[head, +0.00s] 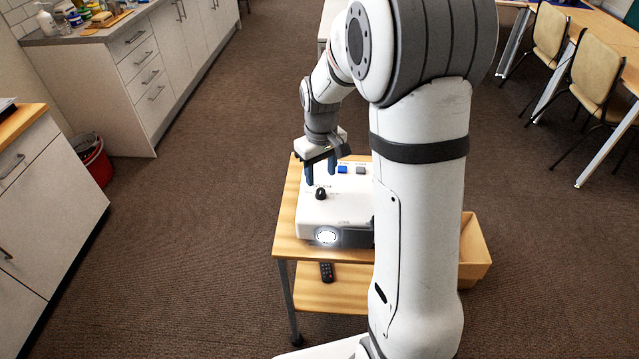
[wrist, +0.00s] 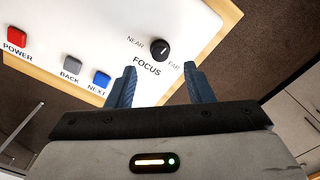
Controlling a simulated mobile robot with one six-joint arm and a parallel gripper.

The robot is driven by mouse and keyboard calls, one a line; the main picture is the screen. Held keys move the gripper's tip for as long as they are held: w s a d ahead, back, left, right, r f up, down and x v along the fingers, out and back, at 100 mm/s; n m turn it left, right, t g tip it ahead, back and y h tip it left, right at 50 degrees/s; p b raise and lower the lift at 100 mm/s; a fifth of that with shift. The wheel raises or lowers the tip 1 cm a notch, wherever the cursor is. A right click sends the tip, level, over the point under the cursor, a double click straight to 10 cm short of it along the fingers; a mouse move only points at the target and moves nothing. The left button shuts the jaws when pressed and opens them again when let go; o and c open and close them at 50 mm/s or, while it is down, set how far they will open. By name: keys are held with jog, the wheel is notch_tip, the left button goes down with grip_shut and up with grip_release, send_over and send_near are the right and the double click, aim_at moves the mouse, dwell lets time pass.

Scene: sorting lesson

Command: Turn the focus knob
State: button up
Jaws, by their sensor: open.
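The focus knob (head: 320,193) is a small black dial on top of a white projector (head: 312,213). In the wrist view the knob (wrist: 160,49) has a pale pointer line and sits between the words NEAR and FAR, with FOCUS printed beside it. My gripper (wrist: 158,80) is open and empty. In the wrist view its two blue fingers stand to either side of the knob's line, with the knob beyond their tips. In the head view my gripper (head: 320,174) is just behind and above the knob, and I cannot tell the exact gap.
Blue NEXT (wrist: 102,79), grey BACK (wrist: 72,63) and red POWER (wrist: 17,36) buttons share the projector top. The projector stands on a small wooden cart (head: 286,235), with a remote (head: 327,272) on its lower shelf. A wooden box (head: 474,252) is at right.

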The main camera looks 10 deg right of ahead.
aim_at(321, 191)
notch_tip(321, 191, down, 6)
jog(key=shift+r, duration=0.15)
jog(key=shift+c, duration=0.5)
